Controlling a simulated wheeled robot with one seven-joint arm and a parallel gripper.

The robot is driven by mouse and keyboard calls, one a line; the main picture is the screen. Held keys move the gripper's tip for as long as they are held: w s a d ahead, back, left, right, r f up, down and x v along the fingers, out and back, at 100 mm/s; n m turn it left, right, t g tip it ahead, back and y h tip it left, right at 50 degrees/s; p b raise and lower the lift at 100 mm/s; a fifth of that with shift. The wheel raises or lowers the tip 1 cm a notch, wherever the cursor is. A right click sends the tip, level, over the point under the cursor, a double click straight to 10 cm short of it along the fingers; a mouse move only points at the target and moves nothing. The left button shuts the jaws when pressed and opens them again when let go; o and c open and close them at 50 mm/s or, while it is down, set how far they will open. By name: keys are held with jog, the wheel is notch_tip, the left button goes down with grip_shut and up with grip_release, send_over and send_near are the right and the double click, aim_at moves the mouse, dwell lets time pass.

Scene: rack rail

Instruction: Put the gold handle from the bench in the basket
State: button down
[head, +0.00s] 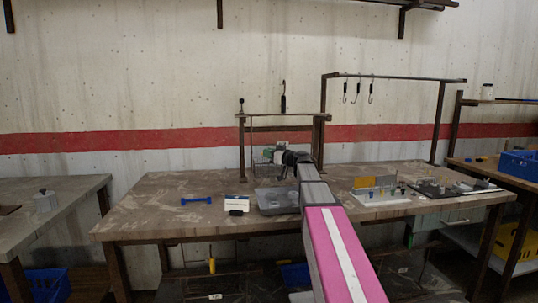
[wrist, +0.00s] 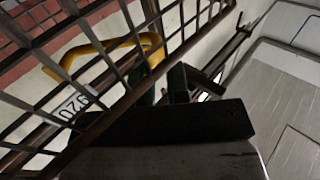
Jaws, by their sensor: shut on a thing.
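The gold handle (wrist: 95,48) is a curved yellow bar in the upper left of the wrist view. My gripper (wrist: 162,80), with green finger pads, is shut on its right end. Dark wires of the basket (wrist: 62,32) cross in front of the handle there; I cannot tell if the handle is inside it. In the head view the wire basket (head: 258,166) is below the rack rail at the bench's back. My gripper (head: 287,157) is close to its right side. The handle cannot be made out in the head view.
On the bench (head: 150,205) lie a blue bar-shaped part (head: 196,201), a white card (head: 237,201) and a grey tray (head: 270,201). Small-part boards (head: 380,197) stand at right. A metal frame with hooks (head: 371,93) rises behind. The bench's left end is mostly clear.

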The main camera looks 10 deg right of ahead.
jog(key=shift+s+f, duration=0.1)
jog(key=shift+f, duration=0.5)
jog(key=c, duration=1.1)
grip_release()
jog(key=shift+f, duration=0.15)
jog(key=v, duration=1.2)
jog(key=shift+r, duration=0.75)
